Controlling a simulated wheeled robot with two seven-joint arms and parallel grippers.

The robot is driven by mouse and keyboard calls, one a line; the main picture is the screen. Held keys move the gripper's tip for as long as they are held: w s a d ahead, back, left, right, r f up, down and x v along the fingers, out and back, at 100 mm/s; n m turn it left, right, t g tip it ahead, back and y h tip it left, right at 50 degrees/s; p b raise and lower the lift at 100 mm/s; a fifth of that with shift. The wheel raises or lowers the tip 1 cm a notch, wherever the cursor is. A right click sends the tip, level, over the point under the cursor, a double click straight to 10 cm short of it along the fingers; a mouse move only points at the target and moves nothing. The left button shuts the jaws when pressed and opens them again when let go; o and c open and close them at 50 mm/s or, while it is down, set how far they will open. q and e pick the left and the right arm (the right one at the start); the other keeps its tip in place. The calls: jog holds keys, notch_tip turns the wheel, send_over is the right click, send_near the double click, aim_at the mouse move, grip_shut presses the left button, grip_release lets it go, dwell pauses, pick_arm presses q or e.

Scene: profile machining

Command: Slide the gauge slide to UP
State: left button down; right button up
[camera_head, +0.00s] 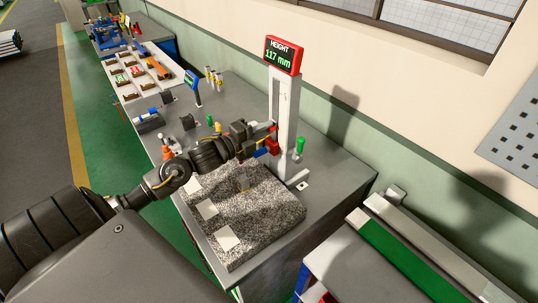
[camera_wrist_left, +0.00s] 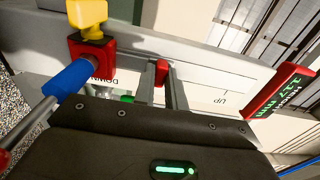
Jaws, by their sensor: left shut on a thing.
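The height gauge (camera_head: 286,105) is a pale upright column with a red display reading "HEIGHT 117 mm" on top. In the left wrist view its column lies sideways, with "DOWN" (camera_wrist_left: 103,80) on the left and "UP" (camera_wrist_left: 220,100) on the right. My left gripper (camera_head: 270,128) is at the column, shut on the red gauge slide (camera_wrist_left: 161,72), which sits between the two labels. The gripper fingers hide part of the slide. A red block (camera_wrist_left: 92,57) with a yellow knob and a blue handle is beside the gripper on the DOWN side. My right gripper is not in view.
A speckled granite plate (camera_head: 252,218) with pale square pieces lies in front of the gauge. A green-topped post (camera_head: 299,147) stands right beside the column. A small blue display (camera_head: 191,80) and trays stand farther back. The wall is close behind.

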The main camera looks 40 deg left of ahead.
pick_arm(q)
jog(key=shift+r+p, duration=0.35)
jog(key=shift+r, duration=0.45)
jog(key=shift+r+p, duration=0.8)
jog(key=shift+r, duration=1.1)
jog(key=shift+r, duration=2.1)
jog(key=shift+r, duration=1)
jog(key=c, duration=1.2)
grip_release()
jog(key=shift+c, duration=0.2)
